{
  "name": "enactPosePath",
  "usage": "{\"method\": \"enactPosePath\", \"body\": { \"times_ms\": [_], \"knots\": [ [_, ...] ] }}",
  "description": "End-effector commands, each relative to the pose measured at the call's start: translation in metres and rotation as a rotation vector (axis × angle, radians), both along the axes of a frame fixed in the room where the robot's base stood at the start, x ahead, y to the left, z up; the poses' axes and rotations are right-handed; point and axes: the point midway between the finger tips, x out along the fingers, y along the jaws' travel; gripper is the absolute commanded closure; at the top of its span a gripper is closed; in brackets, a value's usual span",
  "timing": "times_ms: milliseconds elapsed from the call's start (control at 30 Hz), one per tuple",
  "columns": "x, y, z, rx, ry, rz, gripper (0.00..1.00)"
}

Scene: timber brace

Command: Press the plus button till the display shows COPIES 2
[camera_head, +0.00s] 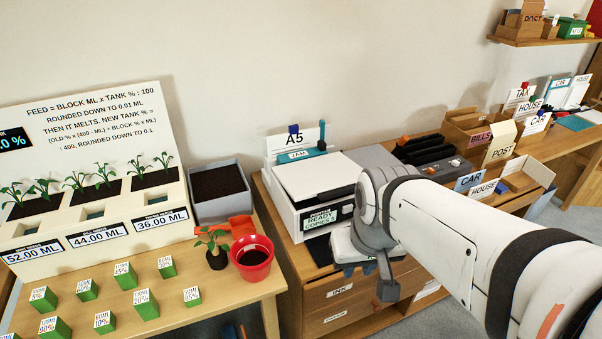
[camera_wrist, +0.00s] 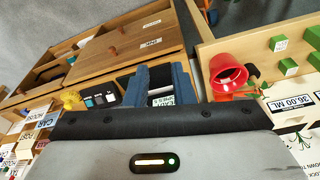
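The printer (camera_head: 312,180) is a white and grey machine on a wooden cabinet. Its front display (camera_head: 321,217) reads READY and COPIES, with a digit that looks like 5 but is small. The display also shows in the wrist view (camera_wrist: 161,99), between my fingers. My gripper (camera_head: 358,270) is in front of the printer's right front and hides part of it. In the wrist view my gripper (camera_wrist: 162,72) has two dark blue fingers apart, with nothing held. A dark panel with several small keys (camera_wrist: 100,100) lies left of the fingers; I cannot tell which is plus.
A red pot (camera_head: 252,258) and a small plant (camera_head: 213,248) stand left of the printer, near green blocks (camera_head: 146,305). A dark machine (camera_head: 428,152) and labelled boxes (camera_head: 503,145) stand to the right. Drawers (camera_head: 333,293) are below the printer.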

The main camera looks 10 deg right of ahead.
Motion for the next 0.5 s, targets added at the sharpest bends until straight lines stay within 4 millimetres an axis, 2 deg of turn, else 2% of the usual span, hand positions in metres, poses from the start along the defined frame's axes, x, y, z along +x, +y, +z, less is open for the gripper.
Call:
{"method": "enactPosePath", "body": {
  "times_ms": [33, 267, 500],
  "knots": [
    [0.0000, 0.0000, 0.0000, 0.000, 0.000, 0.000, 0.82],
    [0.0000, 0.0000, 0.0000, 0.000, 0.000, 0.000, 1.00],
    [0.0000, 0.0000, 0.0000, 0.000, 0.000, 0.000, 1.00]
  ]
}}
